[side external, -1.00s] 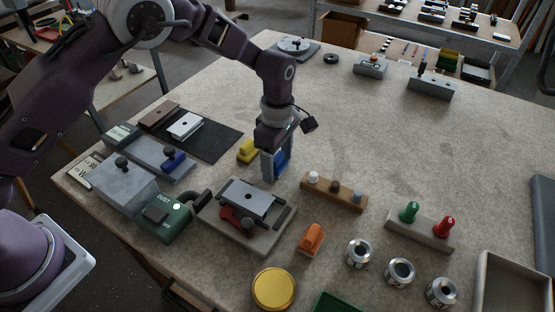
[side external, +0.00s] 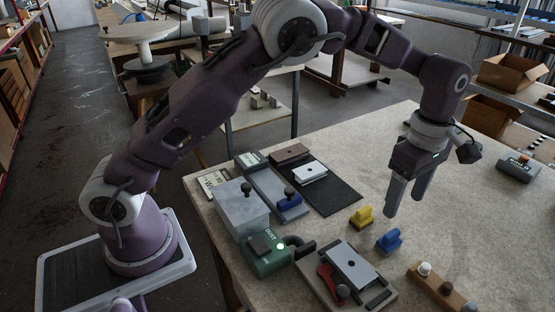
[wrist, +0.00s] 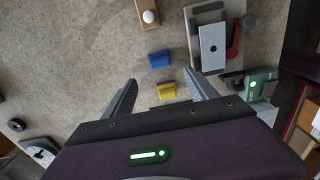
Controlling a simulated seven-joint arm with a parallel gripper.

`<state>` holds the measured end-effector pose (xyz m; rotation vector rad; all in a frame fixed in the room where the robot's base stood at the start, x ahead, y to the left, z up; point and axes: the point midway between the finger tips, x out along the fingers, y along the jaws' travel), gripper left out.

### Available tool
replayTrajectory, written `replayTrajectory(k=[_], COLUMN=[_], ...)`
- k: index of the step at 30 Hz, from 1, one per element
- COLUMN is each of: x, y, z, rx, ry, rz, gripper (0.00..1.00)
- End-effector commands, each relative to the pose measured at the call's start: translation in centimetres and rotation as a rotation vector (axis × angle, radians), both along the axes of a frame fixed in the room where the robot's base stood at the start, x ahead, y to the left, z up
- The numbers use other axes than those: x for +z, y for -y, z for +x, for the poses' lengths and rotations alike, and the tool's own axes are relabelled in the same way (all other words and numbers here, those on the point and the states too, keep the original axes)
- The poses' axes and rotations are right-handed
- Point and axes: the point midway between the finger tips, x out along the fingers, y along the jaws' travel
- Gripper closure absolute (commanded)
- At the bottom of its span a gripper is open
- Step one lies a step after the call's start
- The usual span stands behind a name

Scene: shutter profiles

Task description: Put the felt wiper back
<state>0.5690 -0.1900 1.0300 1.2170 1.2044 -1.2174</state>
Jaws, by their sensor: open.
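A small blue block with a raised grip (side external: 388,240) stands on the table; it also shows in the wrist view (wrist: 159,58). A similar yellow block (side external: 362,216) stands just behind it and also shows in the wrist view (wrist: 167,91). Which one is the felt wiper is not marked. My gripper (side external: 403,205) is open and empty, above the table near both blocks. In the wrist view its fingers (wrist: 160,82) are spread, with the yellow block showing between them and the blue one past the tips.
A plate fixture with a red lever (side external: 350,265) and a green dust box (side external: 268,254) stand at the front. A black mat (side external: 335,198) with a white plate (side external: 310,172) lies left of the blocks. A wooden strip with knobs (side external: 425,285) is at right.

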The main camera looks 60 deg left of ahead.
Motion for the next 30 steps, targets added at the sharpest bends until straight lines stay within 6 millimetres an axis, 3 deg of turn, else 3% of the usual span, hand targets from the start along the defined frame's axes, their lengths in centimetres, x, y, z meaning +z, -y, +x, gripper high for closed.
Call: replayTrajectory(k=[2,5,9,12,15,19,23,30], x=[2.3,7.6,14.4,16.6,16.4,14.3,13.0,12.9], y=[-1.1,-3.9,-8.5,-11.1,-12.8,-13.9,-14.3,-14.3], z=[-0.6,-3.3,-10.8,-17.7,-24.0,-29.2,-31.1,-31.3], rx=[-0.050,-0.223,-0.586,-0.880,-1.156,-1.405,-1.513,-1.528], ry=[0.023,0.085,0.220,0.317,0.381,0.397,0.389,0.386], rz=[-0.018,-0.052,-0.046,0.030,0.155,0.306,0.379,0.384], gripper=[0.33,0.33,0.33,0.33,0.33,0.33,0.33,0.33])
